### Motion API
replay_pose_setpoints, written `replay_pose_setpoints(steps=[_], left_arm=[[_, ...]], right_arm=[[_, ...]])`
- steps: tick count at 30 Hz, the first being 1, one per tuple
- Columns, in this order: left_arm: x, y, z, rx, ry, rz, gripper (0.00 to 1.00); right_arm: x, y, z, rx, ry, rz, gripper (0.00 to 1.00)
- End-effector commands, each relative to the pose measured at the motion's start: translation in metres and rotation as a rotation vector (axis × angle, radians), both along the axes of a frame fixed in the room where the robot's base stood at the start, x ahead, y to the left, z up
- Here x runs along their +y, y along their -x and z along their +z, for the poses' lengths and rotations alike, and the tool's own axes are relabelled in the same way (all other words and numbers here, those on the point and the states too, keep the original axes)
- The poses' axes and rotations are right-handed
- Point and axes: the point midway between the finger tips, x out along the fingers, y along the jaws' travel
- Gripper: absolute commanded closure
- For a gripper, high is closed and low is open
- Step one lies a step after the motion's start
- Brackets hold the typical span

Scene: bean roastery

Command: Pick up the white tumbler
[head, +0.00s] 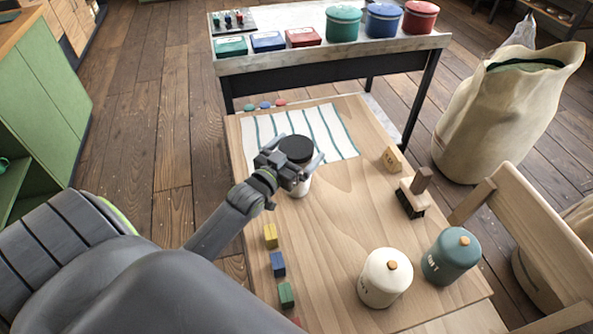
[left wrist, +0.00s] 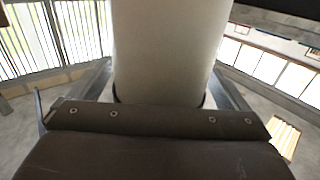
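The white tumbler (head: 304,187) with a black lid (head: 296,148) stands upright at the near edge of the striped cloth on the wooden table. My left gripper (head: 297,158) is at it, with one finger on each side of its body. In the left wrist view, the tumbler's pale wall (left wrist: 168,50) fills the space between the fingers. The fingertips are partly hidden by it, so whether they press on it does not show. My right gripper is in neither view.
A striped cloth (head: 335,130) lies behind the tumbler. A brush (head: 411,200) and wooden block (head: 392,159) are to the right. White (head: 384,280) and teal (head: 449,258) canisters stand in front. Coloured blocks (head: 278,264) line the left edge. A chair (head: 525,225) is at right.

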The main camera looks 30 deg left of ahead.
Motion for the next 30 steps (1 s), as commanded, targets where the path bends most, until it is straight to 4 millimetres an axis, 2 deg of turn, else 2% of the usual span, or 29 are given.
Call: replay_pose_setpoints(steps=[2, 14, 20, 23, 27, 30], left_arm=[[0.000, 0.000, 0.000, 0.000, 0.000, 0.000, 0.13], [0.000, 0.000, 0.000, 0.000, 0.000, 0.000, 0.65], [0.000, 0.000, 0.002, -0.003, 0.000, -0.001, 0.65], [0.000, 0.000, 0.009, -0.004, -0.001, -0.001, 0.65], [0.000, 0.000, 0.035, -0.006, -0.002, -0.002, 0.65], [0.000, 0.000, 0.055, -0.007, -0.005, -0.003, 0.65]], right_arm=[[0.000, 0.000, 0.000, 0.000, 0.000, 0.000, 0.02], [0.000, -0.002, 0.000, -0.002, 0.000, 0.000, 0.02], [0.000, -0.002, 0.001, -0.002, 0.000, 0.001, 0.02], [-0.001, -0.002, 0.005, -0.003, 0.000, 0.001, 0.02], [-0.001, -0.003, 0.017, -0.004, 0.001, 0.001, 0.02], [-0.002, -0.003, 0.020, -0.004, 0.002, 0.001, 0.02]])
